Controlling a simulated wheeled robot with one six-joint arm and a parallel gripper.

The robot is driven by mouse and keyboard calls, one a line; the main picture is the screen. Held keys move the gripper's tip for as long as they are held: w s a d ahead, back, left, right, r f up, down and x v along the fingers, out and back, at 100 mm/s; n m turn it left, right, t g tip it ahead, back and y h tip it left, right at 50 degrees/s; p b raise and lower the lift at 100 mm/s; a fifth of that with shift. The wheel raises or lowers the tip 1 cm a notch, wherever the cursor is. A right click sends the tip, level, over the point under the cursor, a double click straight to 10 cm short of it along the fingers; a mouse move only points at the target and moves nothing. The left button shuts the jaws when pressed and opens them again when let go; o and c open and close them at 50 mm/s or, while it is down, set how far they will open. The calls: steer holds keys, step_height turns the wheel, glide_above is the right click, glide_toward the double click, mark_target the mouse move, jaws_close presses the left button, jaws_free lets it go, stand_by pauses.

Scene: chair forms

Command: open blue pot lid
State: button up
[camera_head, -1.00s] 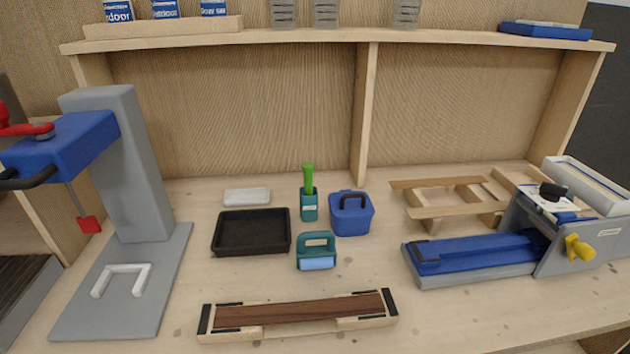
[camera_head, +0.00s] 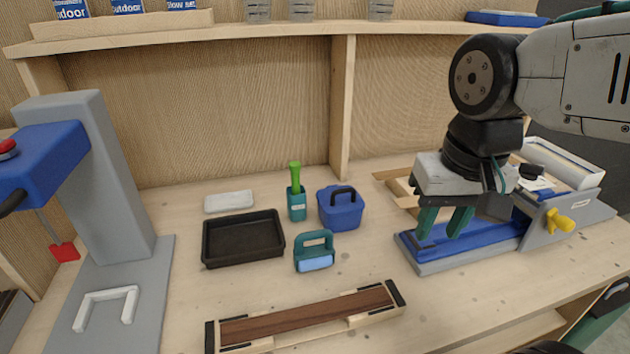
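The blue pot (camera_head: 341,212) stands on the bench near the middle. Its blue lid (camera_head: 335,193) is on top and has a dark arched handle (camera_head: 344,194). My gripper (camera_head: 441,232) hangs to the right of the pot, pointing down over the blue bed of the machine. Its two green fingers are apart with nothing between them. The gripper and the pot do not touch.
A teal block with a handle (camera_head: 314,252) and a teal holder with a green stick (camera_head: 297,202) stand close to the pot. A black tray (camera_head: 243,239) lies to the left. A blue-grey machine (camera_head: 555,222) is at right. An upright shelf panel (camera_head: 343,110) rises behind the pot.

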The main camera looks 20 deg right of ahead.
steer(key=w+a+m, duration=0.2)
steer(key=w+m, duration=0.6)
steer(key=w, duration=0.5)
steer(key=m, duration=0.8)
glide_toward(344, 191)
steer(key=shift+t, duration=0.4)
steer(key=f, duration=0.5)
steer(key=w+f, duration=0.1)
steer(key=f, duration=0.1)
steer(key=shift+w+f, duration=0.1)
steer(key=shift+f, duration=0.15)
jaws_close()
